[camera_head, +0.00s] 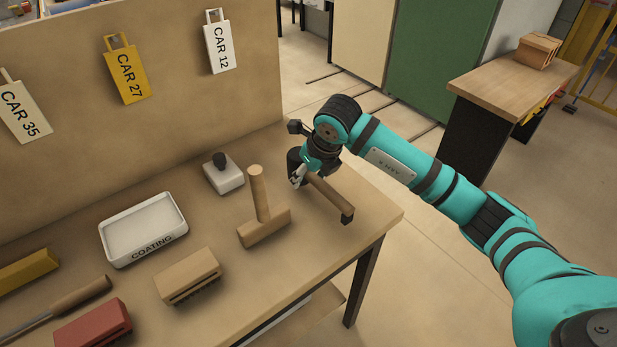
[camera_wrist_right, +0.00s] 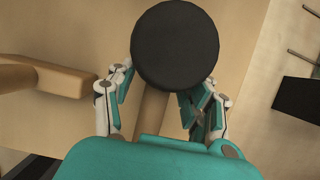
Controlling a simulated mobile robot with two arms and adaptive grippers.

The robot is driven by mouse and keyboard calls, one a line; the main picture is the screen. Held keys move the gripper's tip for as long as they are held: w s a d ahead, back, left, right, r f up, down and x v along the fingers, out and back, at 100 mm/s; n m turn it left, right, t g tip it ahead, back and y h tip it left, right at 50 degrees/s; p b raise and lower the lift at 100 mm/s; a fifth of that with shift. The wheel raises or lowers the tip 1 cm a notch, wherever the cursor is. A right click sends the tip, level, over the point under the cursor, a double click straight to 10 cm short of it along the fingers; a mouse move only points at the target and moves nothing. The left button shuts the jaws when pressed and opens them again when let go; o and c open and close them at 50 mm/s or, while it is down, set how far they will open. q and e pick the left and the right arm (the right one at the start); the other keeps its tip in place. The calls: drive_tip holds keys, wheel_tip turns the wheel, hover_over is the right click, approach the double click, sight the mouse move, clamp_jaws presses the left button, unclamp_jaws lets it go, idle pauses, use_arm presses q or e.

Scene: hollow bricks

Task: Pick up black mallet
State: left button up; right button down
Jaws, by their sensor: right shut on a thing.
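The black mallet has a round black head (camera_wrist_right: 175,45) and a brown wooden handle (camera_head: 330,195) with a dark end. In the head view it is at the right end of the workbench, its handle pointing toward the near right edge. My right gripper (camera_head: 302,175) is at the head end, shut on the mallet. In the right wrist view the fingers of the right gripper (camera_wrist_right: 158,108) stand on both sides of the handle, just below the head, which partly hides them. I cannot tell whether the mallet touches the bench. My left gripper is not in view.
A wooden mallet (camera_head: 262,228) stands close left of it, handle up. Further left are a white block with a black knob (camera_head: 224,178), the COATING tray (camera_head: 150,247), a tan brush (camera_head: 190,278) and a red one (camera_head: 95,328). A tagged board (camera_head: 170,110) rises behind.

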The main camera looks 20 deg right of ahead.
drive_tip(key=s+d, duration=0.2)
drive_tip(key=d, duration=0.2)
drive_tip(key=s+d+r+b, duration=0.1)
drive_tip(key=s+d, duration=0.1)
drive_tip(key=d, duration=0.3)
drive_tip(key=s+d+b, duration=0.1)
drive_tip(key=s+d, duration=0.1)
drive_tip(key=d, duration=0.2)
drive_tip(key=shift+d+r, duration=0.2)
drive_tip(key=shift+d, duration=0.1)
drive_tip(key=shift+s+d+r+b, duration=0.2)
drive_tip(key=shift+d+b, duration=0.1)
drive_tip(key=shift+d, duration=0.25)
